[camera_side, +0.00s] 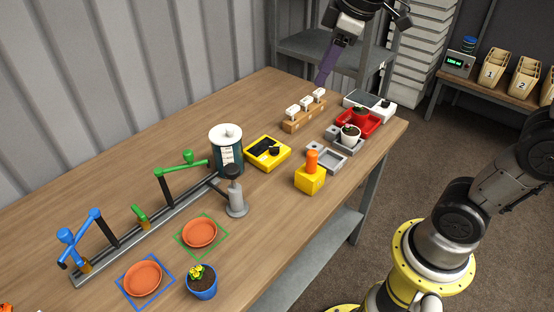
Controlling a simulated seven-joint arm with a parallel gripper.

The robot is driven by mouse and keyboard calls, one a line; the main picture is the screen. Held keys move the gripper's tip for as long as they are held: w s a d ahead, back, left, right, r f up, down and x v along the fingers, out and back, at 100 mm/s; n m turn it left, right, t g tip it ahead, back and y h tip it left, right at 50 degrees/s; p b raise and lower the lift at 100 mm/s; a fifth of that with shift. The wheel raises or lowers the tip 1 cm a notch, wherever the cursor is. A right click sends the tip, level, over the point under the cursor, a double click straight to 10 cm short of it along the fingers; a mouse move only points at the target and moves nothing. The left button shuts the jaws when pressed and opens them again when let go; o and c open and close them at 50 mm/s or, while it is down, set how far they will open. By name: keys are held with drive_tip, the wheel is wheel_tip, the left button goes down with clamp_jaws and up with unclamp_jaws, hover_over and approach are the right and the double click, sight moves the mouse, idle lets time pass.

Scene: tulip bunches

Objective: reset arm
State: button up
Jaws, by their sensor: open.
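My gripper (326,68) hangs in the air at the top of the view, above the far end of the wooden table. Its long purple fingers point down and slightly left. They are seen nearly edge-on, so the gap is hard to make out, and nothing shows held between them. It is open and apart from everything on the table. Part of my arm is cut off by the top edge of the picture.
Below lie a wooden block with white-topped pieces (304,110), a red tray (371,126), a white pot (350,136) and a yellow block with orange knob (310,179). A blue pot (201,284) and saucers (143,279) stand nearer.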

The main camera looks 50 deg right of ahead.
drive_tip(key=s+f+m, duration=0.2)
drive_tip(key=s+f, duration=0.2)
drive_tip(key=s, duration=0.4)
drive_tip(key=s+a+f+m+t, duration=0.1)
drive_tip(key=s+f+m, duration=0.2)
drive_tip(key=s, duration=0.4)
drive_tip(key=shift+s+a+f+m, duration=0.15)
drive_tip(key=shift+s+f+m, duration=0.2)
drive_tip(key=shift+f, duration=0.35)
